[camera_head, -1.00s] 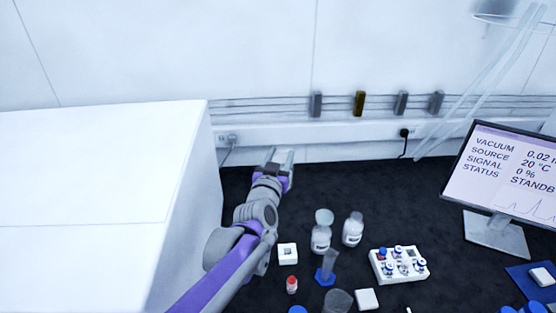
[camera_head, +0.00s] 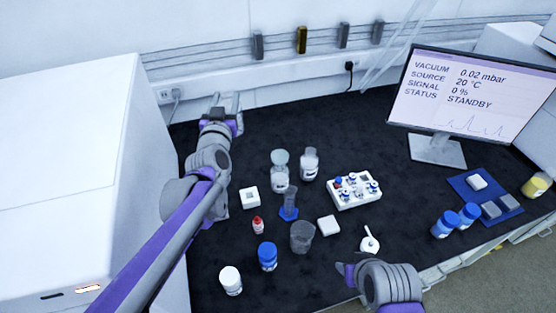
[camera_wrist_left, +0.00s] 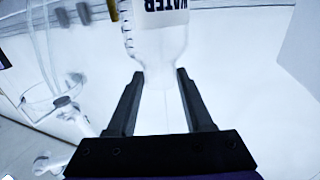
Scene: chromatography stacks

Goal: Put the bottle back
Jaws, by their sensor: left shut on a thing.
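My left gripper (camera_head: 225,101) is near the back wall in the head view, its two fingers pointing away from me. The left wrist view shows its fingers (camera_wrist_left: 160,95) shut on a clear bottle (camera_wrist_left: 158,50) with a white label reading "WATER", which appears upside down there. The bottle's far end is cut off by the top of that view. I cannot make the bottle out in the head view. My right gripper (camera_head: 348,270) is low in the head view, above the bench's front edge; its fingers are too unclear to tell their opening.
A big white box (camera_head: 75,170) stands left of my left arm. Clear jars (camera_head: 280,175), a blue-based cylinder (camera_head: 290,205), a beaker (camera_head: 302,237), a vial rack (camera_head: 354,190) and a blue-capped bottle (camera_head: 267,256) crowd the middle. A monitor (camera_head: 466,95) stands right. The dark bench (camera_head: 300,115) is clear at the back.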

